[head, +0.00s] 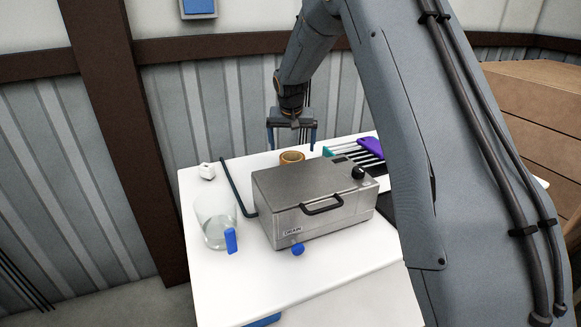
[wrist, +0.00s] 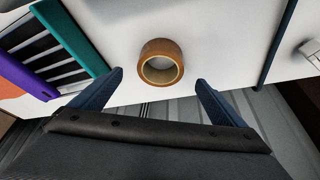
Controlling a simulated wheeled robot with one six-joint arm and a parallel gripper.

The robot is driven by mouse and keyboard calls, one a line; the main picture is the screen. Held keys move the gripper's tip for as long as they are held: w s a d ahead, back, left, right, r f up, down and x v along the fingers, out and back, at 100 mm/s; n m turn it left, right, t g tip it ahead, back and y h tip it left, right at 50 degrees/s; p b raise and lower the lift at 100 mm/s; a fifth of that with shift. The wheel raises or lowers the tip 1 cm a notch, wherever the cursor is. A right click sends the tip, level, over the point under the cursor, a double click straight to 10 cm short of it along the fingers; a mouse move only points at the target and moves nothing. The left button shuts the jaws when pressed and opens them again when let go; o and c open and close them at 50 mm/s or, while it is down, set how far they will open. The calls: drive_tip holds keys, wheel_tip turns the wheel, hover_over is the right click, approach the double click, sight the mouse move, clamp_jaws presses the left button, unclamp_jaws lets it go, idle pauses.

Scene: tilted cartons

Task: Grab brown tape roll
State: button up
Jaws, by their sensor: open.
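The brown tape roll (head: 291,157) lies flat on the white table (head: 240,292), behind the metal box, which hides its front part in the head view. In the wrist view the tape roll (wrist: 160,63) shows whole, with its hole facing the camera. My gripper (head: 292,147) is above the back of the table, over the area of the roll. Its two blue fingers are spread wide and hold nothing. In the wrist view the roll is ahead of and between the fingertips (wrist: 159,78), apart from both.
A metal box (head: 300,200) with a handle stands in front of the roll. A rack with teal and purple ends (head: 368,148) is to its right. A corrugated wall stands behind.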

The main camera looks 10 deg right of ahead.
sight(292, 158)
drive_tip(key=shift+p+x, duration=1.45)
drive_tip(key=shift+x, duration=2.7)
drive_tip(key=shift+w, duration=0.1)
drive_tip(key=shift+r, duration=0.1)
drive_tip(key=c, duration=1.2)
